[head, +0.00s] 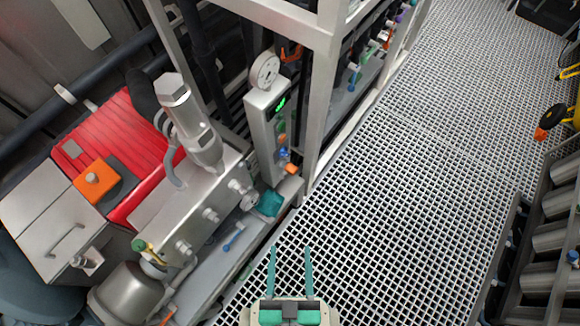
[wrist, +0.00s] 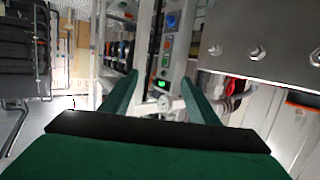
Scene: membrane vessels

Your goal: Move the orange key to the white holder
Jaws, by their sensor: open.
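A small orange piece (head: 291,168) sits at the lower end of a narrow grey control box and may be the orange key; its shape is too small to tell. Another orange spot (head: 282,138) is higher on that box. A round white disc with holes (head: 265,70) stands on the box's top and may be the white holder. My gripper (head: 290,250) is open and empty, lower in the head view, apart from the box. In the wrist view my gripper (wrist: 159,82) has its fingers spread, with the control box (wrist: 178,65) beyond them.
A steel block with a valve (head: 190,200) and a red motor (head: 120,145) stand left of the box. A steel frame post (head: 318,110) rises right of it. The grating floor (head: 420,180) is clear to the right. Steel cylinders (head: 555,235) line the right edge.

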